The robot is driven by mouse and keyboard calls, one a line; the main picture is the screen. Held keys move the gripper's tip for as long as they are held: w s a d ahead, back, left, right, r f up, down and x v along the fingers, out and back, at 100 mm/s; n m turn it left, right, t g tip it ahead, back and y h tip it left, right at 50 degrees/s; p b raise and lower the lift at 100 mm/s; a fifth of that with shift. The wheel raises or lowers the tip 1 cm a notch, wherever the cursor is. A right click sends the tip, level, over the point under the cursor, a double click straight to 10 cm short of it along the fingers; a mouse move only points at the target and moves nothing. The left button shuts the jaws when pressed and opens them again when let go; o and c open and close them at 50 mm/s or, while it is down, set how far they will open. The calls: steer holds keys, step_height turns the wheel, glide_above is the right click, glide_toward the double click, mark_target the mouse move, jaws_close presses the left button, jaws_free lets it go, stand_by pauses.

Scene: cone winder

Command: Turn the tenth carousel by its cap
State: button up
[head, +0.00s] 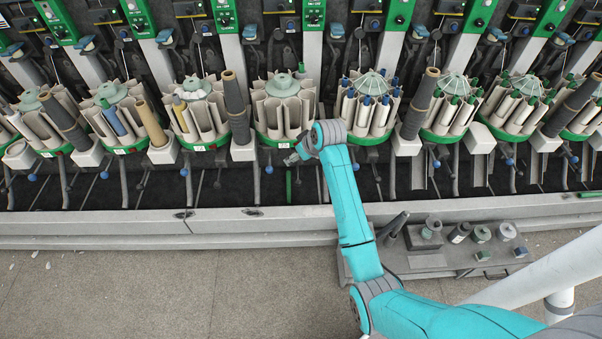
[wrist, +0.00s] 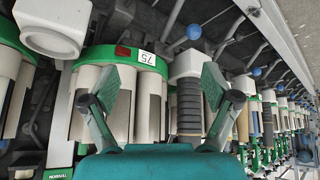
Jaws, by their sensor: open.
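Several carousels stand in a row along the machine in the head view; I cannot tell by number which is the tenth. The carousel (head: 283,108) nearest my gripper has open pale pockets, a green base ring and a grey-green cap (head: 283,83) on top. My gripper (head: 291,157) is just in front of and below that carousel's ring, apart from the cap. In the wrist view, my gripper (wrist: 157,90) has its two fingers spread with nothing held. Beyond them is a carousel's green ring (wrist: 120,56) with a numbered label; no cap shows there.
A carousel with dark-tipped bobbins (head: 368,104) stands to the right. Dark tall cones (head: 235,106) stand between carousels. Levers with blue knobs run below the row. A grey rail (head: 120,225) edges the machine. A low grey platform (head: 415,262) with spools lies at right.

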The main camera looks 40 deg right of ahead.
steer(key=shift+t, duration=0.3)
steer(key=shift+s+a+f, duration=0.7)
steer(key=shift+s+f, duration=0.2)
steer(key=shift+f, duration=0.05)
steer(key=shift+s+a+f, duration=0.7)
steer(key=shift+s+f, duration=0.15)
steer(key=shift+f, duration=0.05)
steer(key=s+a+f+t, duration=0.15)
steer(key=s+a, duration=0.25)
steer(key=s, duration=0.4)
steer(key=s+a+f+m+t+h, duration=0.1)
steer(key=s+a+f, duration=0.25)
steer(key=s, duration=0.45)
steer(key=s+a+f+t, duration=0.1)
steer(key=s+a, duration=0.4)
steer(key=s, duration=0.3)
steer(key=s+a+r+t, duration=0.2)
steer(key=s+r, duration=0.7)
steer(key=s, duration=0.2)
steer(key=s+a+r+t+y, duration=0.1)
steer(key=s+a+r+t, duration=0.1)
steer(key=s+r, duration=0.8)
steer(key=shift+s+a+r, duration=0.25)
steer(key=shift+s+a, duration=0.4)
steer(key=shift+s, duration=0.4)
